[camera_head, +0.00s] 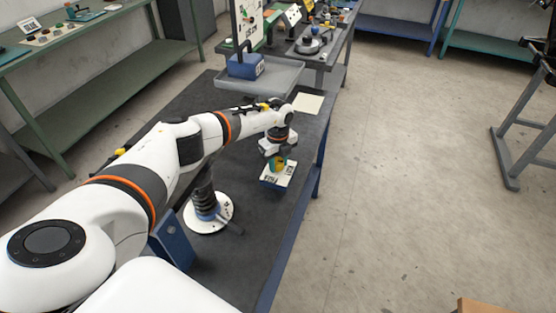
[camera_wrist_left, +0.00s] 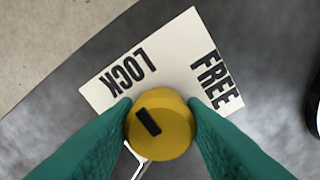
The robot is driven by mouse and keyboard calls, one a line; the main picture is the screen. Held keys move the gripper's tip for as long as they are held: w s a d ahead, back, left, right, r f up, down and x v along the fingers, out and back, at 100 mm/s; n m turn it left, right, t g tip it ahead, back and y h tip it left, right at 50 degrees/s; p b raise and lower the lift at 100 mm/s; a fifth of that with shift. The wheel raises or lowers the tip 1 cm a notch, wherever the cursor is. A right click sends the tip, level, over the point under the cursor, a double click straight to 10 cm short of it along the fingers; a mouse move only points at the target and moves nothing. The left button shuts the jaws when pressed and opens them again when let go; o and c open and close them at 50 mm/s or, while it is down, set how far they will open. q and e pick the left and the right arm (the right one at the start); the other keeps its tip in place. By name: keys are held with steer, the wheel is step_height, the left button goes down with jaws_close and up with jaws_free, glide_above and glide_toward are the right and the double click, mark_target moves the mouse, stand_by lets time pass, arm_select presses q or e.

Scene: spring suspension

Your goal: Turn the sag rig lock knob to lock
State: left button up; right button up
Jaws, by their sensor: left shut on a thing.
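The yellow lock knob (camera_wrist_left: 160,125) shows from above in the left wrist view. Its black mark (camera_wrist_left: 148,121) is on the knob's left half and slants from upper left to lower right. A white label plate (camera_wrist_left: 182,55) lies behind the knob, with LOCK at upper left and FREE at right. My left gripper (camera_wrist_left: 160,122) has its green fingers on both sides of the knob, shut on it. In the head view, my left gripper (camera_head: 278,158) reaches down over the label plate (camera_head: 278,180) near the bench's right edge. My right gripper is not in view.
A dark spring on a round white base (camera_head: 218,222) stands on the dark bench (camera_head: 250,240), close under my left arm. A blue block (camera_head: 172,240) is beside it. A grey tray (camera_head: 285,77) with a blue weight (camera_head: 246,67) is at the far end. Open floor lies right.

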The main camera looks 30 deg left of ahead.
mark_target(278, 161)
arm_select(q)
steer(key=shift+r, duration=0.1)
stand_by(0.3)
steer(key=o, duration=1)
step_height(278, 161, up, 12)
steer(key=shift+f+b, duration=0.1)
steer(key=shift+b, duration=0.7)
